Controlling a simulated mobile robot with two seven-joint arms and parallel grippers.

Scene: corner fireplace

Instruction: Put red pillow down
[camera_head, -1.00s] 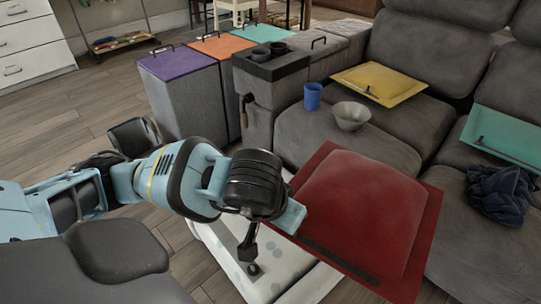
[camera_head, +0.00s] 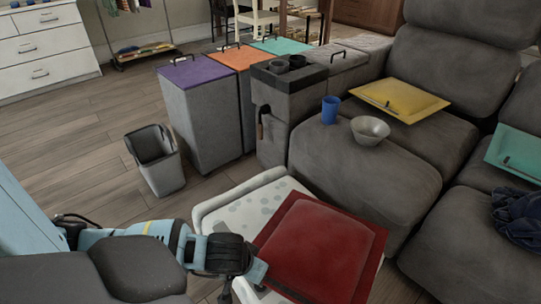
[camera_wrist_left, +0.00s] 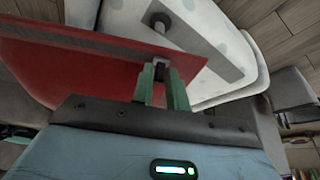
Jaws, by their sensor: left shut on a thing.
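The red pillow (camera_head: 318,250) is a square cushion with a flat rim, at the lower middle of the head view. My left gripper (camera_head: 258,272) is shut on its near left edge. In the left wrist view the green fingers (camera_wrist_left: 162,82) pinch a dark part at the edge of the red pillow (camera_wrist_left: 75,72). The pillow overlaps a white spotted surface (camera_head: 235,217); whether it touches that surface I cannot tell. My right gripper is out of view.
A grey sofa (camera_head: 370,165) stands at right with a yellow pillow (camera_head: 400,100), a teal pillow (camera_head: 515,150), a blue cup (camera_head: 330,110), a bowl (camera_head: 370,130) and dark cloth (camera_head: 520,215). A grey bin (camera_head: 157,160) stands left. Floor (camera_head: 70,140) is clear farther left.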

